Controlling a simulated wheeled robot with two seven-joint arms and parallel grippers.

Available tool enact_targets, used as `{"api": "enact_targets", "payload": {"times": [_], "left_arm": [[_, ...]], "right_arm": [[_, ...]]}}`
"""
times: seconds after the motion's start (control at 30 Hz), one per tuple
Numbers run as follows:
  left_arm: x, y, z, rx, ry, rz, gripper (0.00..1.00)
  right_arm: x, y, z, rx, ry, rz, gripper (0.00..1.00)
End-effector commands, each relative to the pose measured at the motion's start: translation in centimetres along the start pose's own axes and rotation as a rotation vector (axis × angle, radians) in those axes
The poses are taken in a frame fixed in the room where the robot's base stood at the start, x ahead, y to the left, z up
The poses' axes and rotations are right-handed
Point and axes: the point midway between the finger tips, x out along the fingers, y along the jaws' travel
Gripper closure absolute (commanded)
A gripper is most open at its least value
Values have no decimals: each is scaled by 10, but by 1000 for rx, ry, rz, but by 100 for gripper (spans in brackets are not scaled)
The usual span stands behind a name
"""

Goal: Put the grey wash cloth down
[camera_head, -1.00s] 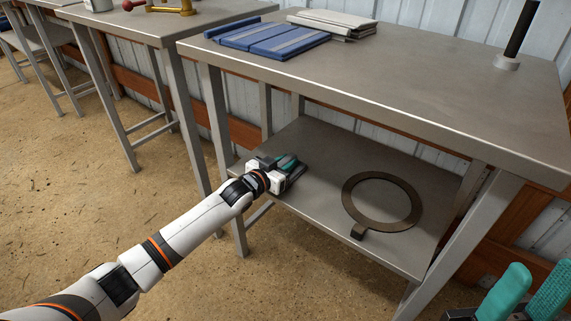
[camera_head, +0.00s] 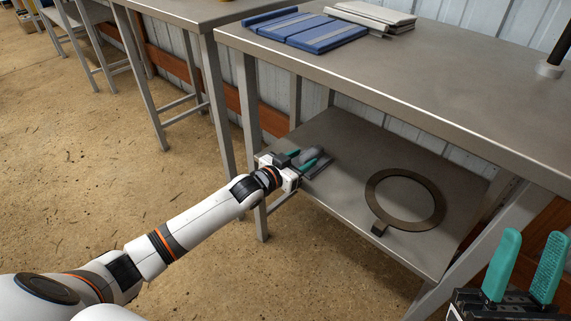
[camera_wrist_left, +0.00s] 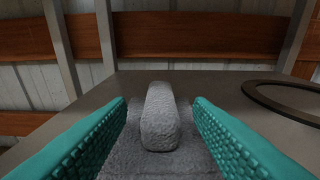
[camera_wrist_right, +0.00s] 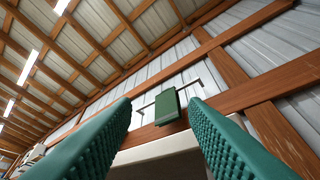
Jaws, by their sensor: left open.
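The grey wash cloth (camera_wrist_left: 160,120) lies on the lower shelf (camera_head: 350,145) of the metal table, with a raised fold standing up in its middle. My left gripper (camera_head: 312,162) reaches over the left end of that shelf. Its teal fingers are open on either side of the fold, with a gap on both sides in the left wrist view. In the head view the cloth is mostly hidden by the gripper. My right gripper (camera_head: 524,262) is open and empty at the lower right, its fingers pointing up.
A dark flat ring with a small block (camera_head: 405,200) lies on the shelf right of my left gripper. The tabletop (camera_head: 420,80) above holds folded blue cloth (camera_head: 308,30), pale folded cloth (camera_head: 372,16) and a dark post on a base. Table legs flank the shelf.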

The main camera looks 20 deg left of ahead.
Motion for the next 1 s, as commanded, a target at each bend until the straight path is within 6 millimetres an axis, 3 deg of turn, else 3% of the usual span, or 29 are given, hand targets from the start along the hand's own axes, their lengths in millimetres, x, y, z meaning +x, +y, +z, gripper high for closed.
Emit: {"api": "enact_targets", "payload": {"times": [0.3,0.57,0.67,0.77,0.8,0.9,1.0], "left_arm": [[-50,0,1,0,3,0,53],[-70,-1,0,-1,-1,-1,53],[-77,-25,5,-6,-35,-30,53],[-95,-81,25,-22,-135,-82,53],[-108,-105,40,-28,-195,-97,53],[-149,-148,89,-36,-362,-82,53],[-190,-162,134,-24,-498,-12,53]], "right_arm": [[-5,-8,-60,-22,406,-13,60],[-18,-12,-82,-29,574,-21,60],[-20,-12,-85,-30,592,-21,60],[-21,-12,-86,-30,595,-22,60],[-21,-12,-86,-30,594,-22,60],[-21,-12,-85,-30,594,-22,60],[-21,-12,-85,-30,593,-22,60]]}}
